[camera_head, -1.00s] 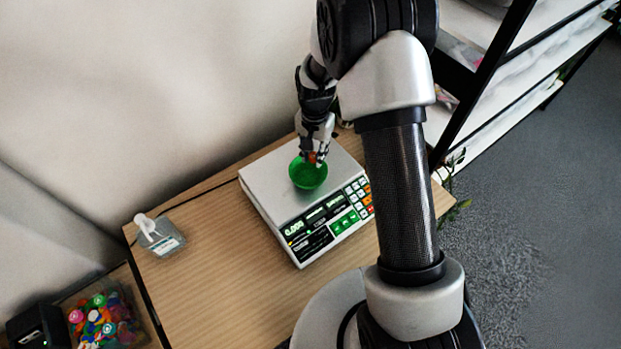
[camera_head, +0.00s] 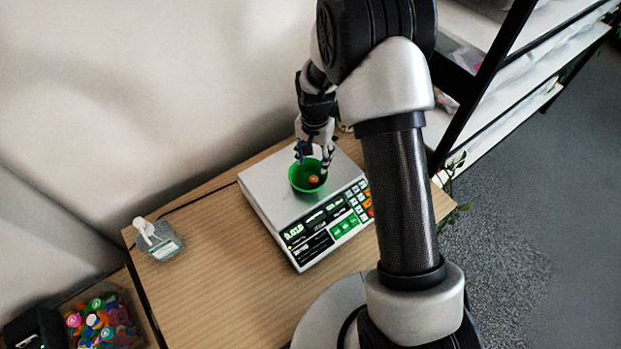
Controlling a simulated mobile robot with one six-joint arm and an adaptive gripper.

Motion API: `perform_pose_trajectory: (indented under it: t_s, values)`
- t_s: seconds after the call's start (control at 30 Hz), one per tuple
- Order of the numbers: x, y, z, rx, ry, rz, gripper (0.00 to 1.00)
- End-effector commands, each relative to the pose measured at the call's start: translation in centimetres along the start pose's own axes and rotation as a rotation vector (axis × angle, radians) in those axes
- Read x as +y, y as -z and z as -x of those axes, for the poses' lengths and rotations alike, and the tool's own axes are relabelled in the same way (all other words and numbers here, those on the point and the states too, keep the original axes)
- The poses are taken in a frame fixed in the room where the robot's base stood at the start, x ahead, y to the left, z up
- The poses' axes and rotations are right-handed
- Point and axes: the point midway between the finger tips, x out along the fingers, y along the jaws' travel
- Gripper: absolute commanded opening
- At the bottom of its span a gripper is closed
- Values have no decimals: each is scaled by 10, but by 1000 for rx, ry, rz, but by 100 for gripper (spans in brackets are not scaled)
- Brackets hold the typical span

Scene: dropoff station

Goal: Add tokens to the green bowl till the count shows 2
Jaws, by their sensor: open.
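The green bowl (camera_head: 296,184) stands on the flat top of the counting scale (camera_head: 262,186). One orange token (camera_head: 314,179) lies inside the bowl. My gripper (camera_head: 314,160) is at the bowl's far rim, with its fingers apart and nothing between them. The scale's lit display (camera_head: 293,231) shows green digits that look like 0.015; the other readouts are too small to read. Part of the bowl's far side is hidden by the fingers.
A bin of mixed coloured tokens (camera_head: 103,322) sits at the lower left, below the table (camera_head: 215,262). A clear container with a white scoop or pump (camera_head: 157,240) stands on the table's left. A dark-framed shelf (camera_head: 497,62) is at the right.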

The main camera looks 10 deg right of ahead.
Motion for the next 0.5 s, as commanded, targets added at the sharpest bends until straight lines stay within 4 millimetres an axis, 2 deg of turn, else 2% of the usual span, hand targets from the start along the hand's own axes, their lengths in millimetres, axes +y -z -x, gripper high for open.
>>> perform_pose_trajectory:
  t_s: [0.17, 0.5]
  values:
    - [-1, 1, 17, 3, 3, 0, 48]
    - [-1, 1, 88, 4, 3, 0, 48]
